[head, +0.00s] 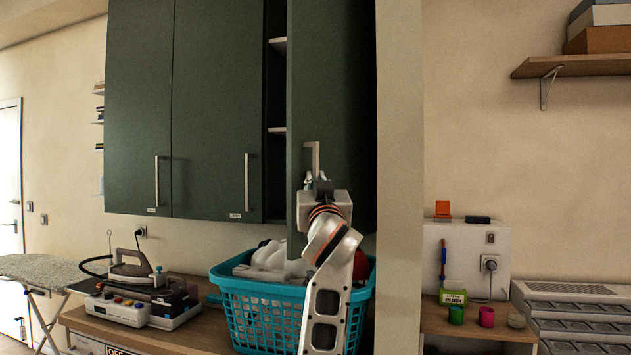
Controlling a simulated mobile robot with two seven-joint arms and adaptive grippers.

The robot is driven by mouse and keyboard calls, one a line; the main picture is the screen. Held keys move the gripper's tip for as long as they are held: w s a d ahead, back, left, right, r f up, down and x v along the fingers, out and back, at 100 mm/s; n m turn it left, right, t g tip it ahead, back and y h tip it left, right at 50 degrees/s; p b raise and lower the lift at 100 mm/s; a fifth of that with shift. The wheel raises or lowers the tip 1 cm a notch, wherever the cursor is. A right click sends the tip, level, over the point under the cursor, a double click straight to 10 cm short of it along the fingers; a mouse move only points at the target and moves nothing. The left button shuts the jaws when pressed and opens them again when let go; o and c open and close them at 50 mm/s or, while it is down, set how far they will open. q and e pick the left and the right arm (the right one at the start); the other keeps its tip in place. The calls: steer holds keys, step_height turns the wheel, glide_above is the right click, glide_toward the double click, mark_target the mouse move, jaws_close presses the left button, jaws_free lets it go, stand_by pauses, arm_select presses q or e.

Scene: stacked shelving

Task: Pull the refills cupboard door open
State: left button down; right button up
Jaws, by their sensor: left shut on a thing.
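The dark green cupboard door (331,90) at the right of the wall cupboards stands partly open, swung out toward me. A gap at its left shows the inside with shelf edges (277,130). My left gripper (318,183) is shut on this door's pale bar handle (313,157), at its lower part. The arm rises from below in front of the laundry basket. Any label on this door is hidden behind the gripper or too small to read. My right gripper is not in view.
Two closed cupboard doors (138,100) with bar handles are to the left. Below, a turquoise basket (265,312) of laundry and a steam iron (138,268) stand on the wooden counter (185,335). A beige wall edge (400,150) stands close at the right.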

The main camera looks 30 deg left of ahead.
arm_select(q)
steer(key=shift+d, duration=0.3)
steer(key=c, duration=2.4)
jaws_free()
steer(key=shift+c, duration=0.2)
